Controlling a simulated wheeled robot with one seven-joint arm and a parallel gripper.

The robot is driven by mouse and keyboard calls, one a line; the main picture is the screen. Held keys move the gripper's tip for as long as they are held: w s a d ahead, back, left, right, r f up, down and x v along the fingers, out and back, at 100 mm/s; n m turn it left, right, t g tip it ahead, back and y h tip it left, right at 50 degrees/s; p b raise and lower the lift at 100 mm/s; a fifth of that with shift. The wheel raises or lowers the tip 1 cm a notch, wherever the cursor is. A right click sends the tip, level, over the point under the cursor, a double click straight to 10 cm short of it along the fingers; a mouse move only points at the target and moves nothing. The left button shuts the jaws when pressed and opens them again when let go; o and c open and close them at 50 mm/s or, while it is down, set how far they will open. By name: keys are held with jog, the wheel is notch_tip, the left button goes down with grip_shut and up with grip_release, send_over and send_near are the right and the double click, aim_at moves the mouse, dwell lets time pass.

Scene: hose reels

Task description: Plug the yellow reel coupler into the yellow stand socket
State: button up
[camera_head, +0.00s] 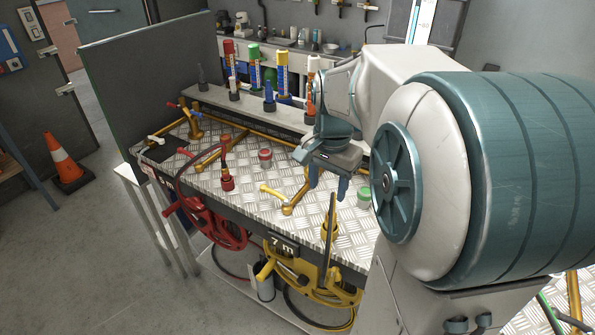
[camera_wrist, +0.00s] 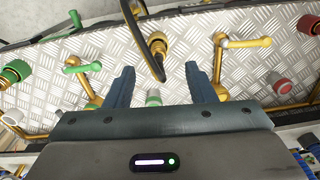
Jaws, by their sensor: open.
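The yellow reel coupler (camera_head: 330,231) stands upright near the front edge of the plate, with a dark hose looping up from it; it also shows in the wrist view (camera_wrist: 157,46). A brass stand with a yellow lever (camera_head: 275,191) is left of it; in the wrist view the lever (camera_wrist: 248,43) is to the coupler's right. I cannot make out the stand's socket opening. My gripper (camera_head: 328,183) is open and empty above the plate, behind the coupler. In the wrist view the coupler is beyond the fingertips (camera_wrist: 160,75), not between them.
The yellow reel (camera_head: 318,290) and red reel (camera_head: 213,222) hang at the bench front. A red coupler (camera_head: 227,183), red cap (camera_head: 265,158) and green cap (camera_head: 363,197) are on the plate. A green-lever stand (camera_wrist: 82,67) is at left in the wrist view. Coloured bottles line the back shelf.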

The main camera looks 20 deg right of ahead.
aim_at(331, 214)
jog(key=shift+w+d+r+m, duration=0.2)
jog(key=shift+w+d+m, duration=0.25)
jog(key=shift+d, duration=0.15)
jog(key=shift+w+d+r+m, duration=0.2)
jog(key=shift+w+d+m, duration=0.1)
jog(key=shift+d+m, duration=0.25)
jog(key=shift+w+d+f+p, duration=0.1)
jog(key=shift+d+f+p, duration=0.1)
jog(key=shift+f+p, duration=0.1)
notch_tip(331, 214, down, 13)
jog(key=shift+a+f+p, duration=0.1)
jog(key=shift+p, duration=0.55)
jog(key=shift+c, duration=0.3)
grip_shut()
